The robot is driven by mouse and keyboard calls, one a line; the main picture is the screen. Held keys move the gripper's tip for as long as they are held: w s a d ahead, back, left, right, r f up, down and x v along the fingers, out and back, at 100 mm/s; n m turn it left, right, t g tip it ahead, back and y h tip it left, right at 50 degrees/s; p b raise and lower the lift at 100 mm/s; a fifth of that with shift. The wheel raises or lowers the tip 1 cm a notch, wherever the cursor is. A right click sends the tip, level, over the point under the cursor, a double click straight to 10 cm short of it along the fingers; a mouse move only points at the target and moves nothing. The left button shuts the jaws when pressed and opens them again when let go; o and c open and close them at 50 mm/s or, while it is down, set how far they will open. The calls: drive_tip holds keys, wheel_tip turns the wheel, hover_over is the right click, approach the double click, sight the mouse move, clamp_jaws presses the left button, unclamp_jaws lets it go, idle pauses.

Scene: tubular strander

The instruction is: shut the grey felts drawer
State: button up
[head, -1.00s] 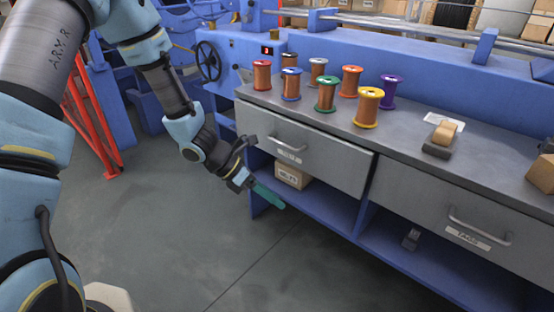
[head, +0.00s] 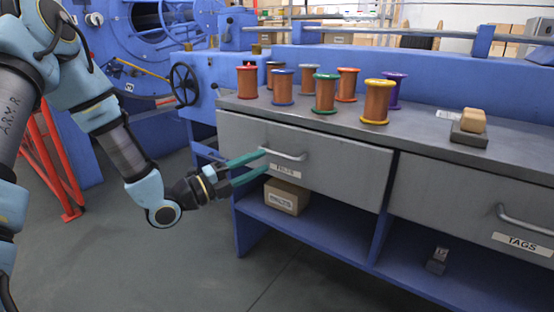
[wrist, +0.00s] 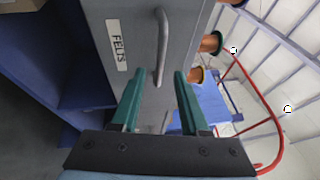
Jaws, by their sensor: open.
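The grey felts drawer (head: 335,168) is at the left of the bench, under the worktop. I cannot tell how far its front stands out. Its bar handle (head: 290,156) runs across the front, with a label below. In the wrist view the label on the drawer front (wrist: 97,22) reads FELTS, and the handle (wrist: 162,45) stands upright. My gripper (head: 262,162) is open and empty, its green fingers pointing at the drawer front near the handle's left end. In the wrist view the fingers (wrist: 158,78) lie either side of the handle's lower end; contact cannot be told.
The TAGS drawer (head: 460,205) is to the right. Several wire spools (head: 325,95) and a block on a dark base (head: 470,132) stand on the worktop. A cardboard box (head: 286,197) sits on the lower shelf. A red frame (head: 50,160) stands at left. The floor in front is clear.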

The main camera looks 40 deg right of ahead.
sight(276, 155)
drive_tip(key=shift+b+x, duration=0.55)
drive_tip(key=shift+x, duration=2.5)
drive_tip(key=shift+s, duration=0.1)
clamp_jaws()
